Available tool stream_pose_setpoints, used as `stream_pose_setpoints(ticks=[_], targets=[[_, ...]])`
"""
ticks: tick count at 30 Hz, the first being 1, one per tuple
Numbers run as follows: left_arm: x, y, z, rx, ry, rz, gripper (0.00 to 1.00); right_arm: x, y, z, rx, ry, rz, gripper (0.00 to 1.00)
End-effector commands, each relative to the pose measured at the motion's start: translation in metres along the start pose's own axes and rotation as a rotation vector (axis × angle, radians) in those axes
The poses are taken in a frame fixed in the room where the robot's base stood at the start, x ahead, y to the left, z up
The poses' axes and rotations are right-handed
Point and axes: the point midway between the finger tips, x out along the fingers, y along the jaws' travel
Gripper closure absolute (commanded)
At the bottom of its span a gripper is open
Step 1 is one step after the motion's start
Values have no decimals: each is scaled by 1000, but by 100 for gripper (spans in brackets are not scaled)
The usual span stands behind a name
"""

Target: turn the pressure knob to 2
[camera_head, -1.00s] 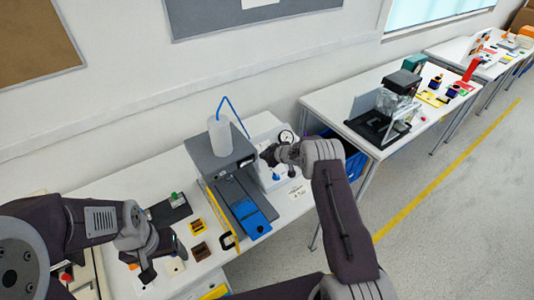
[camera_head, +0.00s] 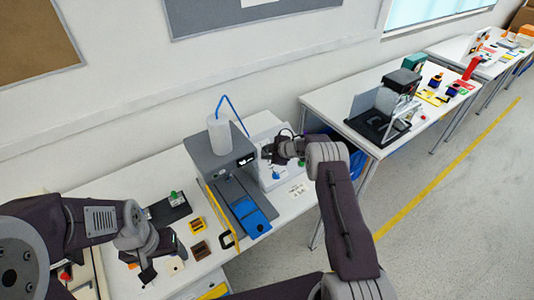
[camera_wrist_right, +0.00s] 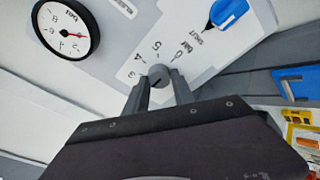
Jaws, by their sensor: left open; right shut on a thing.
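The pressure knob (camera_wrist_right: 159,77) is a small grey round knob with a dark line on its face, on a light panel with printed numbers beside it. My right gripper (camera_wrist_right: 160,90) is shut on the knob, with one finger on each side. In the head view my right gripper (camera_head: 268,153) is at the panel and hides the knob. A round gauge (camera_wrist_right: 65,28) with a red needle sits at the upper left of the right wrist view. My left gripper (camera_head: 147,268) is open and empty over the front left of the table.
A blue valve handle (camera_wrist_right: 228,12) marked SHUT is near the knob.

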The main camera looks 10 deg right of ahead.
Motion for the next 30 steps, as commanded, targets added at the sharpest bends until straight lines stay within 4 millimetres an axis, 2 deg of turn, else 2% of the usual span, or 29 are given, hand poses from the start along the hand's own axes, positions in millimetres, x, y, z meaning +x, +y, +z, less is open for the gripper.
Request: stream_pose_setpoints(ticks=[19,20,21,30], targets=[[1,0,0,0,0,0,26,0,1,0,-47,2,-7,100],[1,0,0,0,0,0,26,0,1,0,-47,2,-7,67],[1,0,0,0,0,0,26,0,1,0,-47,2,-7,61],[1,0,0,0,0,0,26,-1,1,0,-45,2,-8,61]])
